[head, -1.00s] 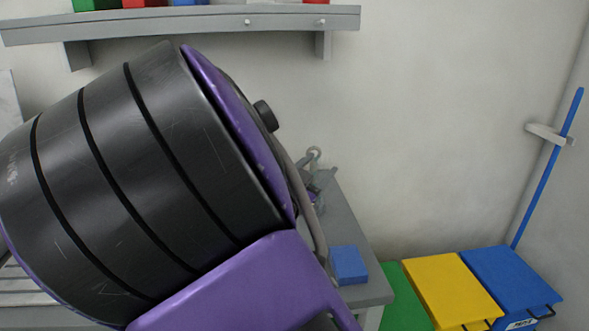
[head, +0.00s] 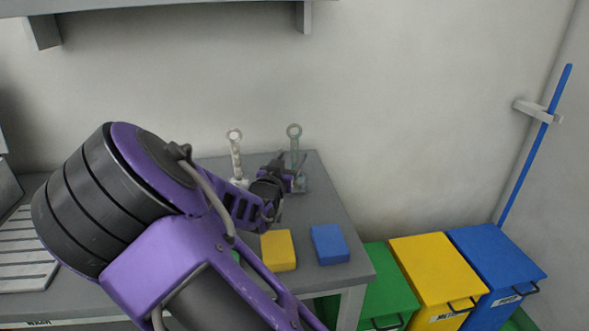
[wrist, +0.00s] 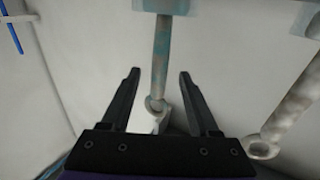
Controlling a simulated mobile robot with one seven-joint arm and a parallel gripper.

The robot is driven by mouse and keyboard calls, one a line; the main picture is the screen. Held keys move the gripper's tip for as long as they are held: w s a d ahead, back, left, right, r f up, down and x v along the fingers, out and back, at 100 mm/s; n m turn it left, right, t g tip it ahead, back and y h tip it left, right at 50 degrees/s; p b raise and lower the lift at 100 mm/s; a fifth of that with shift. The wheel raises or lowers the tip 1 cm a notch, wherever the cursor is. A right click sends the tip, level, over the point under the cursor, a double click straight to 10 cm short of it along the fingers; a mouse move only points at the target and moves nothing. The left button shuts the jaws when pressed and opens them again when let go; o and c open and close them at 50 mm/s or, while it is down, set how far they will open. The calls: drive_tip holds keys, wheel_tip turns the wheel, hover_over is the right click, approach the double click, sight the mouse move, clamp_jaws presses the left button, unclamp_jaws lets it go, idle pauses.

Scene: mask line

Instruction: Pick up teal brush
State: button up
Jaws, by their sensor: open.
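The teal brush (head: 294,145) stands upright at the back of the grey table, with a ring at the top of its handle and its head low at the table. In the wrist view the teal, worn handle (wrist: 160,62) runs between the two fingers, its ring end nearest the palm. My gripper (wrist: 159,75) is open, one finger on each side of the handle with gaps showing. In the head view my gripper (head: 288,172) is beside the brush's lower part and partly hides it.
A whitish brush (head: 236,158) stands to the left; it is at the right in the wrist view (wrist: 290,112). A yellow sponge (head: 278,250) and a blue sponge (head: 330,244) lie near the table's right end. Green, yellow and blue bins stand beyond. A shelf (head: 160,6) hangs above.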

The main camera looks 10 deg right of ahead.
drive_tip(key=x, duration=0.6)
drive_tip(key=shift+w+r+b, duration=0.2)
drive_tip(key=shift+b, duration=0.15)
drive_tip(key=shift+d, duration=0.1)
clamp_jaws()
